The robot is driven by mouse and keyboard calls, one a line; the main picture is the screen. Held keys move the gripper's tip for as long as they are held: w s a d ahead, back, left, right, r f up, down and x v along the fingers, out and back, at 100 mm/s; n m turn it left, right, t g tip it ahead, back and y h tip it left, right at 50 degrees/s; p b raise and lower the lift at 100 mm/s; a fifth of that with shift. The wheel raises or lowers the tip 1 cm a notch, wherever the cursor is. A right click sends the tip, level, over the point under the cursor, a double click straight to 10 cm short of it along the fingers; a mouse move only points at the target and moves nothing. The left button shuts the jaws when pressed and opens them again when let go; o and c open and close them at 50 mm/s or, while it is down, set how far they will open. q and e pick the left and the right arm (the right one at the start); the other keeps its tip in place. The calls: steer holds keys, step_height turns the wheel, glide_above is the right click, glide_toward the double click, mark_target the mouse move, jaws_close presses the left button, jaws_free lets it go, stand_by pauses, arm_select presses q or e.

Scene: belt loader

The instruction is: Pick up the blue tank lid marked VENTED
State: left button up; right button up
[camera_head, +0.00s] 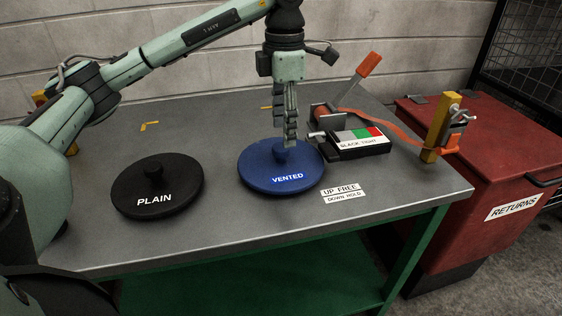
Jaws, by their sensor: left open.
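The blue tank lid marked VENTED (262,182) lies flat on the grey table (235,222), near its middle. It has a round knob (280,152) on top. My left gripper (289,140) points straight down over this lid, with its fingertips at the height of the knob in the picture. It is open, though the fingers overlap from this angle. I cannot tell whether they touch the knob. A black lid marked PLAIN (180,187) lies flat to the left. My right gripper is not in view.
A ratchet strap device with an orange handle (368,64) and a box marked SLACK TIGHT (358,150) stands just right of the blue lid. Its orange strap runs to a yellow post (438,125). A red RETURNS bin (480,165) stands beyond the table's right edge.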

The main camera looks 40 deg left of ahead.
mark_target(281, 146)
arm_select(q)
steer(key=f, duration=0.4)
steer(key=shift+s+a, duration=0.15)
steer(key=shift+a, duration=0.15)
steer(key=shift+c, duration=0.6)
jaws_close()
